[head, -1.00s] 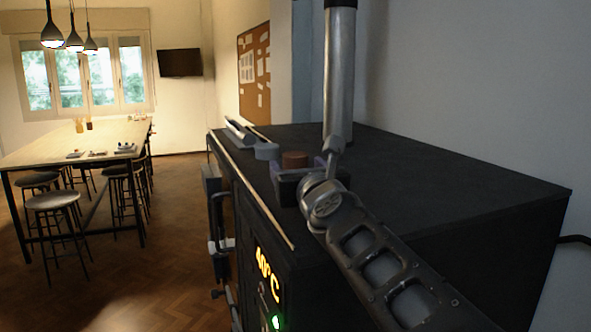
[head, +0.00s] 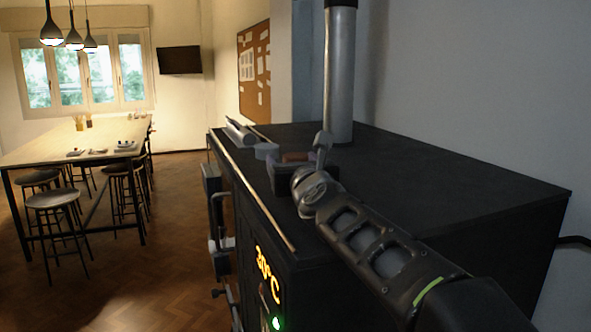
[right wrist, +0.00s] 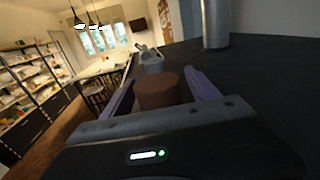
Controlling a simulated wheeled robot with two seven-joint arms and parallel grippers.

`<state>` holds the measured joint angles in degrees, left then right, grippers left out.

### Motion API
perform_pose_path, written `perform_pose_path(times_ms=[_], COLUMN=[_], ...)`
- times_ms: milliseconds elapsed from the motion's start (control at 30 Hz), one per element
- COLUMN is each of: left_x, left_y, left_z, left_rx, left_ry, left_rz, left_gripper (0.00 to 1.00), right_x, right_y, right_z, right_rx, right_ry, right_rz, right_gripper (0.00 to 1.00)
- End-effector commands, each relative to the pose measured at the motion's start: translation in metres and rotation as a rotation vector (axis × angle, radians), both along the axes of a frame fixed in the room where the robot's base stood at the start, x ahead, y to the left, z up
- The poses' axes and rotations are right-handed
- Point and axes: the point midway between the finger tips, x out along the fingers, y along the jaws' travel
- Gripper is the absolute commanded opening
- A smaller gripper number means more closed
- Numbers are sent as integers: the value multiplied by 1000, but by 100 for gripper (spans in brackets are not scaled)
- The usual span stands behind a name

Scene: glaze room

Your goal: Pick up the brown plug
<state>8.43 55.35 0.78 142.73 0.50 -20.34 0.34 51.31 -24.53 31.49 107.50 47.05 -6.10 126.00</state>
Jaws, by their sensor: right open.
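The brown plug (head: 297,157) is a short round cylinder on the black top of the kiln-like box (head: 430,185). My right gripper (head: 288,163) is low over the top and open. In the right wrist view the plug (right wrist: 157,90) sits between its two purple fingers (right wrist: 160,78), with one finger on each side. Whether either finger touches the plug is unclear. In the head view the gripper's body hides the plug's lower part. My left gripper is not in view.
A small grey container (right wrist: 152,63) stands just beyond the plug. A grey bar (head: 238,131) lies near the box's left edge. A metal flue pipe (head: 340,80) rises behind the gripper. The box's right side is clear. A table (head: 95,135) with stools is far left.

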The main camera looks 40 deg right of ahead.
Motion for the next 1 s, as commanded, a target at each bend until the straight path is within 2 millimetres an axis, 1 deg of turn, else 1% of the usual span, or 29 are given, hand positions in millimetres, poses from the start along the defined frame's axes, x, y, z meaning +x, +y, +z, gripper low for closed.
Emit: perform_pose_path(times_ms=[167,1000], left_x=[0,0], left_y=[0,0], left_z=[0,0], left_rx=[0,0], left_ry=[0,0], left_rz=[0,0], left_gripper=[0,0], right_x=[0,0], right_y=[0,0], right_z=[0,0], right_rx=[0,0], right_ry=[0,0], right_rz=[0,0], right_gripper=[69,1])
